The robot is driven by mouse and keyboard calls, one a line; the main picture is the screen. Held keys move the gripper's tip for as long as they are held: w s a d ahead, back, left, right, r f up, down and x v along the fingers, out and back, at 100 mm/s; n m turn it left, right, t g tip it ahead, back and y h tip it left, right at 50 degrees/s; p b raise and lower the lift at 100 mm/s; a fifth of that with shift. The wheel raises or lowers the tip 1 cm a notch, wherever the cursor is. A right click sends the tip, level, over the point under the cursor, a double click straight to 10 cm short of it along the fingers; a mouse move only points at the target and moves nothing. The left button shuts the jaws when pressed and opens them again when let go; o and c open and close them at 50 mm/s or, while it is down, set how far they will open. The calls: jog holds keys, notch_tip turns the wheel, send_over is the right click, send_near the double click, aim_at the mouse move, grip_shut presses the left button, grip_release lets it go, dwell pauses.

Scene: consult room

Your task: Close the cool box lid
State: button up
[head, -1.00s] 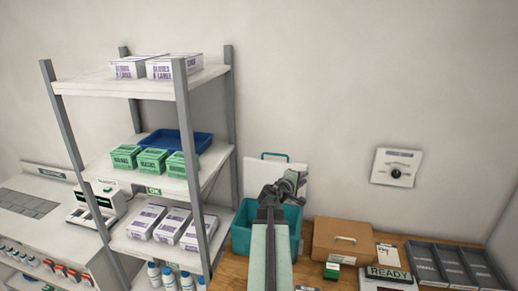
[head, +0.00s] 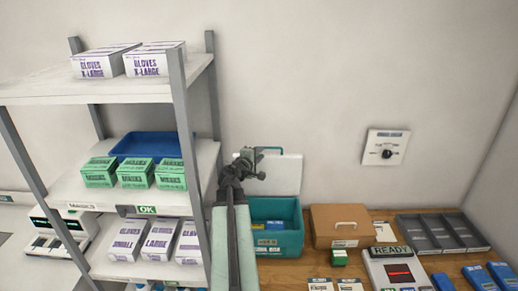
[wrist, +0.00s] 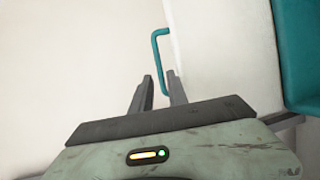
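The teal cool box (head: 290,243) stands on the wooden counter with its white lid (head: 285,178) raised upright against the wall side. Blue packs show inside. My gripper (head: 250,165) is at the lid's upper left in the head view and hides part of it. In the wrist view my gripper (wrist: 160,88) has its two fingers apart. The teal lid handle (wrist: 156,62) appears ahead of and between the fingertips; I cannot tell whether they touch it. The white lid (wrist: 220,55) and part of the teal box (wrist: 301,50) are to the right.
A shelf unit (head: 182,120) with glove and mask boxes stands close left of my arm. A brown case (head: 340,226), a card reader (head: 395,268) and a grey tray (head: 440,233) are right of the cool box. The wall is close behind.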

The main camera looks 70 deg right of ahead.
aim_at(267, 148)
jog(key=d, duration=0.2)
jog(key=d+f+b, duration=0.1)
jog(key=d, duration=0.4)
jog(key=shift+d+f, duration=0.2)
jog(key=shift+d, duration=0.15)
jog(key=shift+s, duration=0.1)
jog(key=shift+a, duration=0.1)
grip_shut()
jog(key=shift+s, duration=0.1)
dwell(0.6)
